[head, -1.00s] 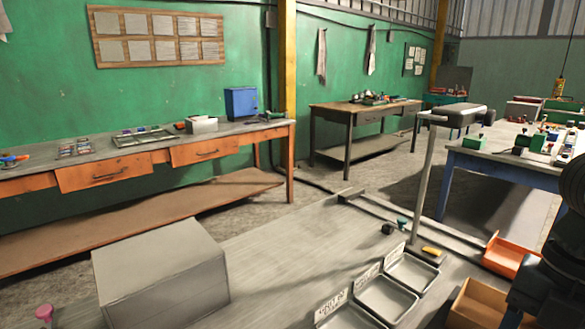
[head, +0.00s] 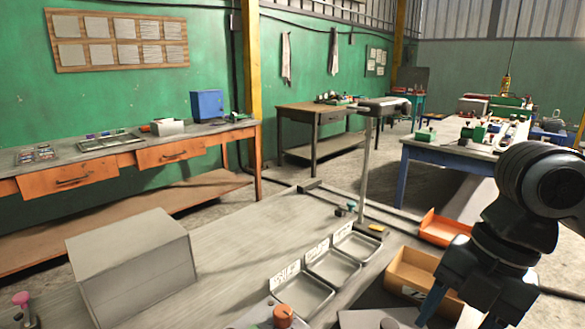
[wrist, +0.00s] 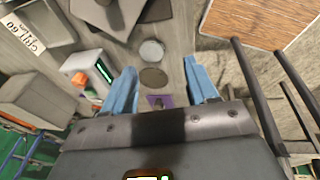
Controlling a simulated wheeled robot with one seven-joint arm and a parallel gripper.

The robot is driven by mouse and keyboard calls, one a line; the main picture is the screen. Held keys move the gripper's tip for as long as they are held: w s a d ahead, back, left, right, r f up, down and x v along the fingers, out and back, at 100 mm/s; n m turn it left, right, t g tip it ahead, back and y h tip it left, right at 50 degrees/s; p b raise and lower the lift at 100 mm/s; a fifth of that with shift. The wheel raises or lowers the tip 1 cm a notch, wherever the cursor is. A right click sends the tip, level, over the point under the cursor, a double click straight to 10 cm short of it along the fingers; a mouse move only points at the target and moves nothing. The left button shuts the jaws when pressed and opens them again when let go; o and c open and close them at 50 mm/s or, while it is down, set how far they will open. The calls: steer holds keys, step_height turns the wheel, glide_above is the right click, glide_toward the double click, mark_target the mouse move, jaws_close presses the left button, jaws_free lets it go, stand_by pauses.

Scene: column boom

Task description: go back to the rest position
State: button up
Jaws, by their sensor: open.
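My gripper (head: 462,312) hangs at the lower right of the head view, at the end of my dark arm. Its blue fingers also show in the wrist view (wrist: 159,68), spread apart with nothing held between them. Below and beyond them in that view lie a pale round disc (wrist: 152,50), a darker round disc (wrist: 153,78) and a small purple square (wrist: 160,102). I cannot tell the height of the fingers above these.
A device with an orange knob (head: 283,314), shallow metal trays (head: 333,267), a cardboard box (head: 412,270) and an orange bin (head: 443,230) are near my arm. A large grey box (head: 135,265) stands left on the bench. The bench between box and trays is clear.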

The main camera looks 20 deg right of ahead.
steer(key=w+a+r+m+t+y, duration=0.4)
steer(key=w+a+r+m+t, duration=0.25)
steer(key=a, duration=0.35)
steer(key=w+a+r+m+t+y, duration=0.5)
steer(key=w+a+r+t, duration=0.25)
steer(key=a, duration=0.35)
steer(key=s+d+f+m+h, duration=0.2)
steer(key=s+f+m+h, duration=0.2)
steer(key=s+f, duration=0.3)
steer(key=s+d+f+m+h, duration=0.2)
steer(key=s+f+m+h, duration=0.2)
steer(key=s+f, duration=0.4)
steer(key=s+d+f+m+t+h, duration=0.1)
steer(key=s+d+f+m+h, duration=0.1)
steer(key=s+f+m+h, duration=0.2)
steer(key=shift+s+d+f+m+h, duration=0.15)
steer(key=shift+s+f+m, duration=0.35)
steer(key=shift+s+f, duration=0.45)
steer(key=shift+s+d+f+m+h, duration=0.15)
steer(key=shift+s+f+m, duration=0.3)
steer(key=shift+s+f, duration=0.5)
steer(key=s+d+n+g, duration=0.1)
steer(key=s+d+n, duration=0.2)
steer(key=s, duration=0.9)
steer(key=shift+d+y, duration=0.4)
steer(key=shift+d, duration=0.3)
